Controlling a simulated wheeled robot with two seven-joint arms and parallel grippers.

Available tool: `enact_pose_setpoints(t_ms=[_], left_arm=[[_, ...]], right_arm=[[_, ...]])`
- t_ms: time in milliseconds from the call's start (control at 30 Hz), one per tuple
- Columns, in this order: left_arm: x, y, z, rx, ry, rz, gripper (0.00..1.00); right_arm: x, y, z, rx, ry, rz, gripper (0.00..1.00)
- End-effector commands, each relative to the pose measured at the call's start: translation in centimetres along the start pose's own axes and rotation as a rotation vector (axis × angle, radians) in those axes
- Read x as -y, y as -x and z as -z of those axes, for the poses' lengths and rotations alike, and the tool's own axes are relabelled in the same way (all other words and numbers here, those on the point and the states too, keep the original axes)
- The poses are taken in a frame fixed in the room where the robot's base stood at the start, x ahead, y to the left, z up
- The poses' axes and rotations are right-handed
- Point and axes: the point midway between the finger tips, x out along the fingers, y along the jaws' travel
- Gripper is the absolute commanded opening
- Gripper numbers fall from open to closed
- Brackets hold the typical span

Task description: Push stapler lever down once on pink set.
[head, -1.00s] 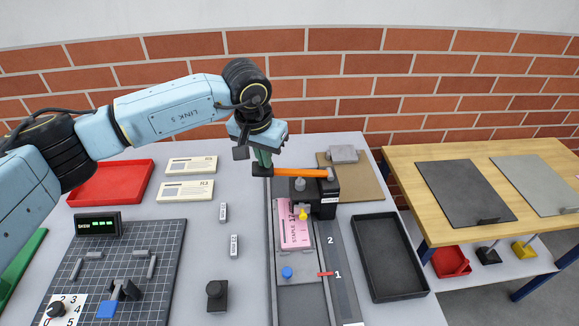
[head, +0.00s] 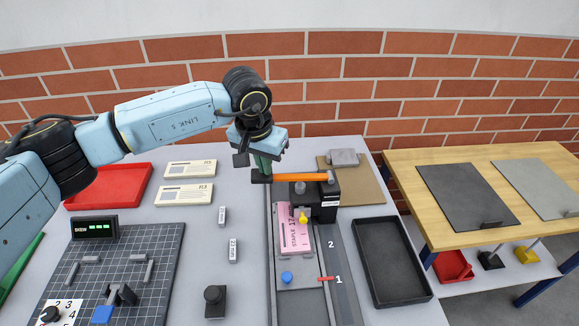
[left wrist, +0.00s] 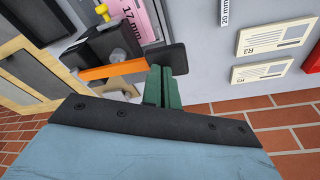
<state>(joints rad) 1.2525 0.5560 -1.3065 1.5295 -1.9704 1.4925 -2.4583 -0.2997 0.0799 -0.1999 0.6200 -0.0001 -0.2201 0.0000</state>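The stapler (head: 325,208) is a black block with an orange lever (head: 300,177) that lies about level and ends at the left in a dark pad (head: 261,177). The pink set (head: 292,237), marked STAPLE, lies on the grey carriage with its far end at the stapler. My left gripper (head: 263,164) is above the dark pad, its green fingers together and pointing down onto it. In the left wrist view the fingers (left wrist: 163,86) appear to touch the pad (left wrist: 165,60), beside the orange lever (left wrist: 112,70). My right gripper is out of view.
A yellow knob (head: 303,216) stands at the stapler's front, and a blue knob (head: 287,277) is on the carriage. A black tray (head: 414,290) lies to the right, a red tray (head: 80,204) to the left. Label cards (head: 185,194) lie left of the gripper.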

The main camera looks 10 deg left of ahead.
Motion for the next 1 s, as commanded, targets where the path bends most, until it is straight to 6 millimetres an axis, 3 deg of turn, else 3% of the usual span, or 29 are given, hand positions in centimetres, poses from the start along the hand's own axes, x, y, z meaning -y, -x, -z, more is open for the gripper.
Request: enact_pose_setpoints(t_ms=[1000], left_arm=[[0.0,8.2,1.6,0.001,0.001,0.001,0.0]], right_arm=[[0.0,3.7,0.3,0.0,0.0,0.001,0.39]])
